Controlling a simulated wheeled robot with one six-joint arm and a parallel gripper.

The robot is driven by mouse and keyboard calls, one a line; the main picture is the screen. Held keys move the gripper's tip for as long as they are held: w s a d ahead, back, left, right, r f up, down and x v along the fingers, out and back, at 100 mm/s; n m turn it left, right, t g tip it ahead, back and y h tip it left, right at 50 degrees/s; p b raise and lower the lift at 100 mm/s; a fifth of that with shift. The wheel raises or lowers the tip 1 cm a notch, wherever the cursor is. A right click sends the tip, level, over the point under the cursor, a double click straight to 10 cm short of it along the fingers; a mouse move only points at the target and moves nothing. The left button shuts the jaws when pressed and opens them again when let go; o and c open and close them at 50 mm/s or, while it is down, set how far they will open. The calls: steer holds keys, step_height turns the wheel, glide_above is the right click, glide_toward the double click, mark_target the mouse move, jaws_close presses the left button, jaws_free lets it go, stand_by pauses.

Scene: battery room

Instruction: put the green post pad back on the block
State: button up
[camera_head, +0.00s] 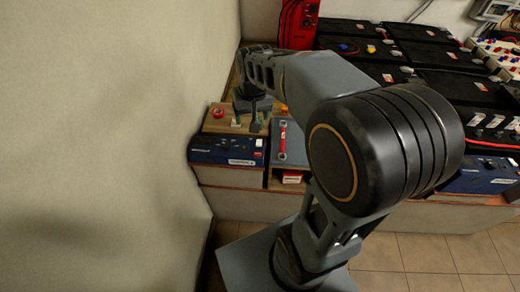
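My gripper (247,122) is small and far off in the head view, pointing down over the left end of the bench. Its dark fingers hang just above or at a tan wooden surface (216,124). A tiny greenish patch (236,121) shows beside the fingers; it may be the green post pad, but it is too small to be sure. I cannot tell whether the fingers hold it, touch it or stand apart from it. I cannot make out the block with certainty; my wrist and arm cover part of that area.
A red round knob (218,113) is left of my gripper. Black batteries (430,55) fill the right. A wall (120,130) closes the left.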

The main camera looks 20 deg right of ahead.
steer(key=s+a+f+n+t, duration=0.1)
steer(key=s+a+f+n, duration=0.1)
steer(key=s, duration=0.9)
steer(key=shift+s+a+f, duration=0.2)
steer(key=shift+s+a, duration=0.1)
steer(key=shift+a, duration=0.05)
steer(key=shift+r, duration=0.1)
step_height(320, 180, up, 11)
steer(key=p, duration=0.9)
steer(key=shift+s+a+t+p, duration=0.15)
steer(key=shift+t+p, duration=0.15)
